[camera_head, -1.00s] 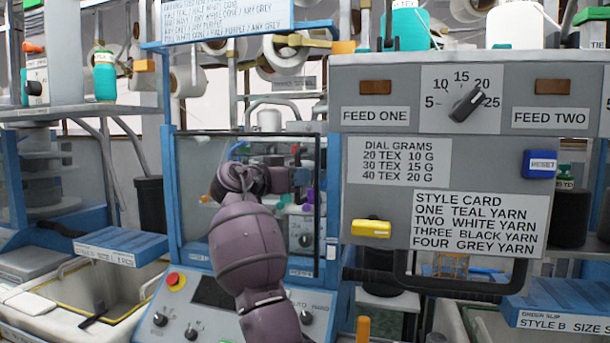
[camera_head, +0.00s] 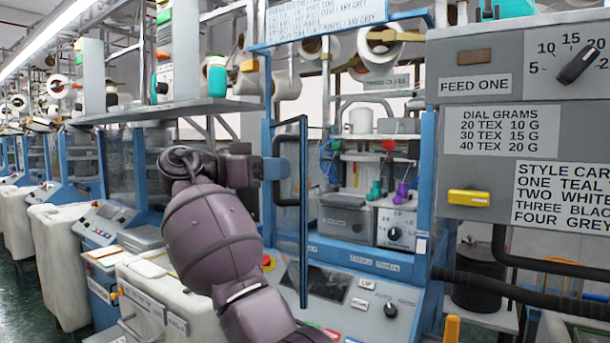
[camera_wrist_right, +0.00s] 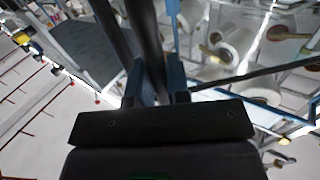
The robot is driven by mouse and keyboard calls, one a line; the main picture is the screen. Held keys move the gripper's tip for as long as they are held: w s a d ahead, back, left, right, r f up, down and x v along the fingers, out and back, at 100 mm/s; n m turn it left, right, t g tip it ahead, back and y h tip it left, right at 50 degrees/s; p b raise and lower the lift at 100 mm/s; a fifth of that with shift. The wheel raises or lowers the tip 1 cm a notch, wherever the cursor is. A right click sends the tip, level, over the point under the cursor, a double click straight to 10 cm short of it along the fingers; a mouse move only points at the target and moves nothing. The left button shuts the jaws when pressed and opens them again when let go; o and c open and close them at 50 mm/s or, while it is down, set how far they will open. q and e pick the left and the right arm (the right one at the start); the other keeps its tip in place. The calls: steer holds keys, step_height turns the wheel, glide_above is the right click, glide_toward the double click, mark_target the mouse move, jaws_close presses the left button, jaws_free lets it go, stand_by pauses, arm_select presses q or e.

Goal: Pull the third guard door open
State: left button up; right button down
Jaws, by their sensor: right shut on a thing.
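The guard door (camera_head: 303,230) is a glazed panel in a thin dark frame, hinged at the left of its blue machine frame. It stands swung out and shows nearly edge-on. My right gripper (camera_head: 276,168) is shut on the door's black handle (camera_head: 288,202), on the left face of the panel. In the right wrist view the fingers (camera_wrist_right: 158,88) close around a dark bar (camera_wrist_right: 147,40). The machine's opening shows a grey box, a dial, and teal, red and purple parts. My left gripper is not in view.
A control panel (camera_head: 350,302) with knobs slopes out below the opening. A grey feed box (camera_head: 490,130) with a yellow switch and a dark rail (camera_head: 520,285) stands at the right. White bins (camera_head: 165,300) and a row of similar machines fill the left.

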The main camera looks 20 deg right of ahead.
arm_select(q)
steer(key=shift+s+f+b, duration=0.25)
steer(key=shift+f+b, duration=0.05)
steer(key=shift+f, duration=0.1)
arm_select(e)
steer(key=shift+w+a, duration=0.15)
steer(key=shift+a, duration=0.65)
steer(key=shift+w+a, duration=0.1)
steer(key=shift+a, duration=0.65)
steer(key=c, duration=1.1)
jaws_free()
steer(key=shift+r, duration=0.1)
arm_select(q)
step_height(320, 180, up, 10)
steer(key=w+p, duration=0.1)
steer(key=p, duration=0.8)
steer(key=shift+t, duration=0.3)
arm_select(e)
step_height(320, 180, up, 20)
